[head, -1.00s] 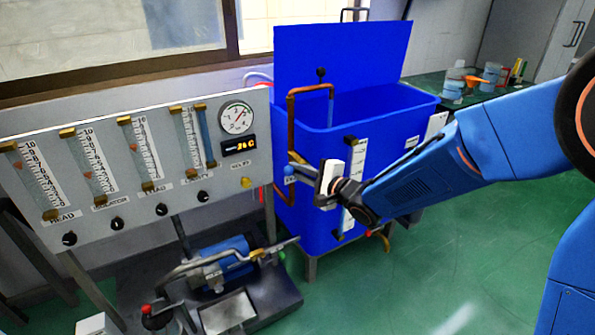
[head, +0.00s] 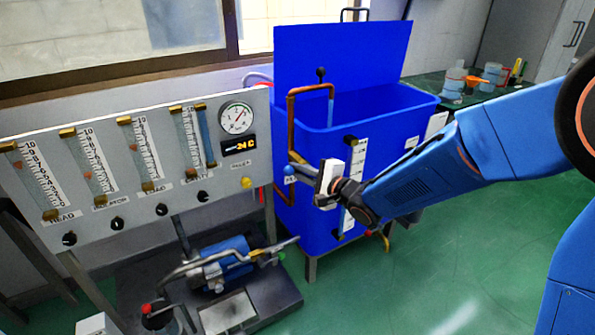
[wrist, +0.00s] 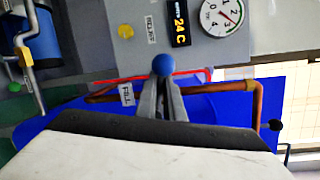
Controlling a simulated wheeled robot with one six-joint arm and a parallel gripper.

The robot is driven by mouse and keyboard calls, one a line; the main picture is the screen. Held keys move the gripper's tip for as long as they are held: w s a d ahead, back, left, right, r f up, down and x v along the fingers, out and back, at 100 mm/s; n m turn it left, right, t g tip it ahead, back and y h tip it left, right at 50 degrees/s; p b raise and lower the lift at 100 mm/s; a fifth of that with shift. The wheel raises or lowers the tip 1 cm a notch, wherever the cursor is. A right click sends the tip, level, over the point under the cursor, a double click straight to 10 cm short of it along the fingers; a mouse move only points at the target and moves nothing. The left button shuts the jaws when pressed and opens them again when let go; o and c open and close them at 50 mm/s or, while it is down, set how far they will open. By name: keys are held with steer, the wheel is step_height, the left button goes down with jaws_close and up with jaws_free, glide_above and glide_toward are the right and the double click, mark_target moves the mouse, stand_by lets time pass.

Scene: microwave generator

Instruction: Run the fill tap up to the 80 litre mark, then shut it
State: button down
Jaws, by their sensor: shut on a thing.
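The fill tap's round blue knob (wrist: 163,65) stands between my fingertips in the wrist view, beside a "FILL" label (wrist: 127,94). My gripper (head: 300,168) is shut on it; the wrist view shows both grey fingers (wrist: 162,82) closed at the knob. The blue tank (head: 385,125) stands open behind. A copper pipe (head: 291,112) rises from the tap and bends over the tank rim. A thin pale streak, probably water, hangs below its end. A white level scale (head: 358,160) with a sight tube is on the tank's front; my gripper hides part of it, and its marks and level are too small to read.
A grey panel (head: 130,165) with several flow tubes, a round gauge (head: 237,118) and a display (head: 240,146) reading 24 C stands left of the tank. A blue pump (head: 225,262) sits below it. Green floor (head: 450,270) is free at right.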

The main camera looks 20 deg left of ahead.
steer(key=shift+f, duration=0.1)
steer(key=shift+s+f+n+t+h, duration=0.1)
steer(key=shift+f+n+t+h, duration=0.2)
steer(key=shift+n, duration=0.4)
steer(key=shift+f+n+h, duration=0.1)
steer(key=shift+f+n, duration=0.25)
steer(key=shift+n, duration=0.35)
steer(key=c, duration=1.9)
jaws_free()
steer(key=shift+o, duration=0.2)
steer(key=v, duration=1.7)
steer(key=shift+d, duration=0.2)
steer(key=shift+r, duration=0.15)
